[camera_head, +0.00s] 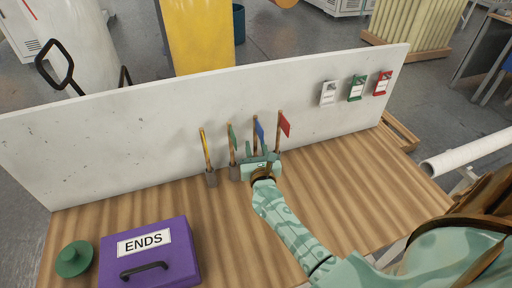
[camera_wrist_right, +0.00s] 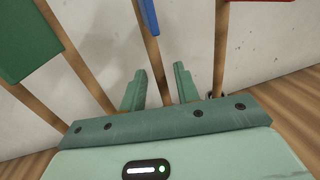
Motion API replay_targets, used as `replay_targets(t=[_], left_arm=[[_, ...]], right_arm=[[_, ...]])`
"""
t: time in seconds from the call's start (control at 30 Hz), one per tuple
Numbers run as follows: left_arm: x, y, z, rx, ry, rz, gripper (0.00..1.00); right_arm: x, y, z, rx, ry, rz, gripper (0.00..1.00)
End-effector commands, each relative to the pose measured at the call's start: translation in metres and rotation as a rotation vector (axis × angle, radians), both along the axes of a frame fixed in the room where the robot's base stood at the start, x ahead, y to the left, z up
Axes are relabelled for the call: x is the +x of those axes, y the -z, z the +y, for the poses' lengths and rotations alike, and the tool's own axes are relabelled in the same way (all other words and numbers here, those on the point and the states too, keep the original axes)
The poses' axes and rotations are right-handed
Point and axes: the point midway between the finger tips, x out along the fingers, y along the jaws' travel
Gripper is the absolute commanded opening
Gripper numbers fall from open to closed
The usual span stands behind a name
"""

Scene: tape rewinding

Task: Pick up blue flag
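The blue flag (camera_head: 260,130) stands on a thin wooden pole near the white panel, between a green flag (camera_head: 233,137) and a red flag (camera_head: 285,124). My right gripper (camera_head: 262,154) is in front of its pole, below the cloth. In the right wrist view the gripper (camera_wrist_right: 160,85) is open. The wooden pole of the blue flag (camera_wrist_right: 149,17) passes between its two fingers in the picture, with gaps on both sides. I cannot tell how deep the pole sits between them. The pole's lower end is hidden behind the gripper. My left gripper is not in view.
A yellow flag (camera_head: 205,148) stands at the row's left end. The white panel (camera_head: 120,134) rises close behind the flags. A purple box (camera_head: 178,262) marked ENDS and a green knobbed disc (camera_head: 74,260) sit at front left. The table's front middle is clear.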

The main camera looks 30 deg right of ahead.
Motion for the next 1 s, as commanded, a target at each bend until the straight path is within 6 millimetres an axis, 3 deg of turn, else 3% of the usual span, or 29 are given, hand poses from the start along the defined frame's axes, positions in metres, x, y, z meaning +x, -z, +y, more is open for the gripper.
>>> replay_targets(t=[0.1, 0.33, 0.37, 0.47, 0.83, 1.0], left_arm=[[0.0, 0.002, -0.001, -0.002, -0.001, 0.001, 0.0], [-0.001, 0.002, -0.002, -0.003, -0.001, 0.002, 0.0], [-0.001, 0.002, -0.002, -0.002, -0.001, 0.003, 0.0], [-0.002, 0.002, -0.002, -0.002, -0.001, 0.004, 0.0], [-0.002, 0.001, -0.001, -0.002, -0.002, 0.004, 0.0], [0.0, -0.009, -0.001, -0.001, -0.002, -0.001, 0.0]], right_arm=[[0.012, 0.0, -0.006, 0.0, 0.0, -0.001, 0.31], [0.014, 0.0, -0.007, 0.0, 0.0, 0.0, 0.31], [0.014, 0.0, -0.007, 0.0, 0.0, 0.0, 0.29], [0.014, 0.0, -0.007, 0.0, 0.0, 0.0, 0.01], [0.014, -0.002, -0.006, 0.0, 0.0, 0.0, 0.0], [0.014, -0.017, -0.006, 0.001, 0.0, -0.002, 0.0]])
